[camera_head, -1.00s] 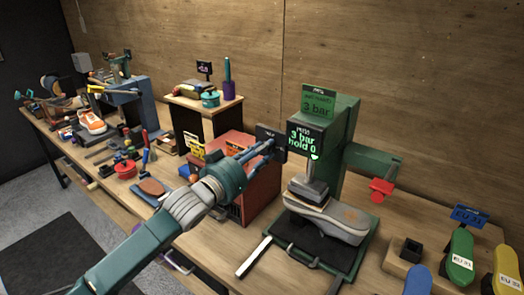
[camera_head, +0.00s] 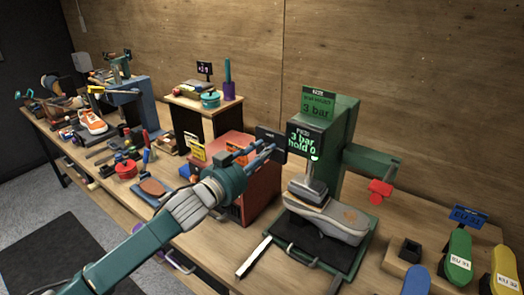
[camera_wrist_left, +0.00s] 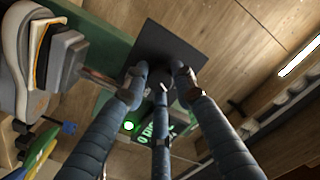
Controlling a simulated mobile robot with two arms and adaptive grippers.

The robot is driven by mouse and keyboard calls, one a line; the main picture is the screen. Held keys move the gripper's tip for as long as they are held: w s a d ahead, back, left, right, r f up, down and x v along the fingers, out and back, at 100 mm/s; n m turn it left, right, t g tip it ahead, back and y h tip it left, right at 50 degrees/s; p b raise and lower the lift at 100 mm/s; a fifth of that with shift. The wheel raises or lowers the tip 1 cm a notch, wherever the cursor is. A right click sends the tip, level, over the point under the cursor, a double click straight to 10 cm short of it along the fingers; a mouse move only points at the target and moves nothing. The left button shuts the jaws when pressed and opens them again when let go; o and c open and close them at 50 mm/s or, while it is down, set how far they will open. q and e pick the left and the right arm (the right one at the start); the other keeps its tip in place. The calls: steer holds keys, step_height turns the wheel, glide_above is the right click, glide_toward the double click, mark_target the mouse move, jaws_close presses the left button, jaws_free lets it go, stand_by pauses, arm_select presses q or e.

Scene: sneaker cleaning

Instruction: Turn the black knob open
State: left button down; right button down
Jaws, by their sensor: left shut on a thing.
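My left gripper (camera_head: 266,154) reaches in from the left, in front of a small black panel (camera_head: 270,135) beside the green press. In the left wrist view its three fingers (camera_wrist_left: 160,78) close together in front of the square black plate (camera_wrist_left: 168,45). They are shut on a small dark piece that looks like the black knob, mostly hidden between the fingertips. How far the knob is turned cannot be seen. My right gripper is not in view.
The green press (camera_head: 345,115) reads "3 bar, hold 0"; its pad rests on a grey shoe (camera_head: 335,218) on a black mat. A red box (camera_head: 262,190) stands beneath my gripper. A red-tipped green arm (camera_head: 372,162) juts right. Colored sole shapes (camera_head: 459,256) lie front right.

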arm_select(q)
steer(key=m+p, duration=0.2)
steer(key=m, duration=1)
steer(key=shift+m, duration=0.3)
stand_by(0.4)
steer(key=c, duration=1.4)
jaws_free()
steer(key=shift+c, duration=0.2)
steer(key=v, duration=1.2)
